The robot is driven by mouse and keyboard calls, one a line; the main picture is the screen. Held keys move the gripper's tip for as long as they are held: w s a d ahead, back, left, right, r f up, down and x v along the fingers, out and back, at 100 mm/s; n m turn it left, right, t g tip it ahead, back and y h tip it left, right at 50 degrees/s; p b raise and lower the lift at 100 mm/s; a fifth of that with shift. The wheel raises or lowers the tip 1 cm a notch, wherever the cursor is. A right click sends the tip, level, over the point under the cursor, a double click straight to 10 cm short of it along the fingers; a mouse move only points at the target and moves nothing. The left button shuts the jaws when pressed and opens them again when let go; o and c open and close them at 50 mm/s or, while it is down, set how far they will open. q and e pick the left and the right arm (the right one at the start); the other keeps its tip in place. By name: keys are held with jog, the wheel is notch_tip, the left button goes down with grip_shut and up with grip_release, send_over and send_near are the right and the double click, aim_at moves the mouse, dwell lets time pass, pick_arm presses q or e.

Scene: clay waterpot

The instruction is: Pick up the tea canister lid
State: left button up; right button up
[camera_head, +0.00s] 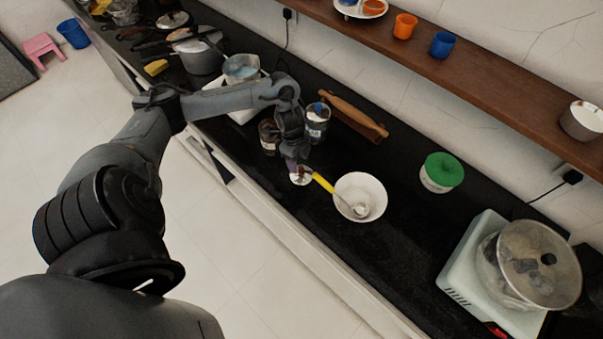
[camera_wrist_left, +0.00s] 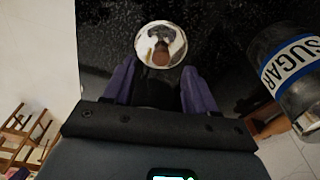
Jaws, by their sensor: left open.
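The tea canister lid appears to be the round shiny metal disc (camera_head: 301,177) on the black counter. In the left wrist view the lid (camera_wrist_left: 161,44) lies just beyond the fingertips, reflecting dark and brown shapes. My left gripper (camera_head: 295,165) points down at the counter, close to the lid. In the wrist view its purple fingers (camera_wrist_left: 159,88) are apart, with nothing held between them. I cannot tell whether a fingertip touches the lid. My right gripper is not in view.
A canister (camera_head: 317,118), labelled SUGAR in the wrist view (camera_wrist_left: 290,62), stands behind the gripper. A white bowl (camera_head: 372,188) with a yellow-handled utensil (camera_head: 322,182) is right of the lid.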

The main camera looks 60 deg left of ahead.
aim_at(302, 170)
pick_arm(q)
jog(key=shift+w+d+f+b, duration=0.15)
jog(key=shift+d+f, duration=0.05)
jog(key=shift+f, duration=0.95)
jog(key=shift+w+d+f+b, duration=0.15)
jog(key=shift+f, duration=0.95)
grip_shut()
